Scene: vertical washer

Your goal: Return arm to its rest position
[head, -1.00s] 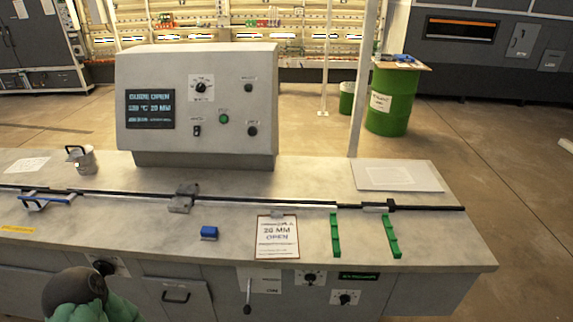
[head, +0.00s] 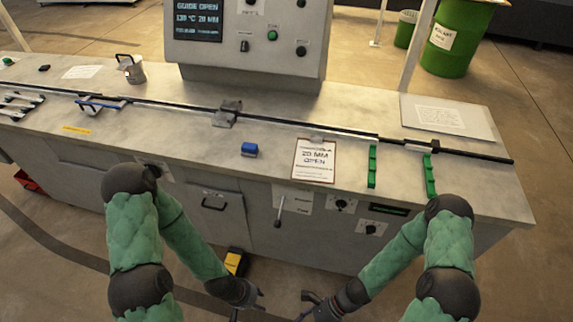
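My two arms come in from the bottom, with green sleeves and dark joints. Both reach down in front of the workbench (head: 330,226), below its top. My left gripper (head: 250,310) is at the bottom edge, partly cut off by the frame. My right gripper (head: 305,312) is just right of it, also at the bottom edge. The fingers are small and dark, and I cannot tell whether either gripper is open or shut. I see nothing held in either.
The bench top carries a blue block (head: 250,150), a white sign (head: 314,160), green strips (head: 372,166), a metal jug (head: 133,70) and a long dark rail (head: 290,121). A control box (head: 270,62) stands behind. A lever (head: 280,208) sticks out of the bench front.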

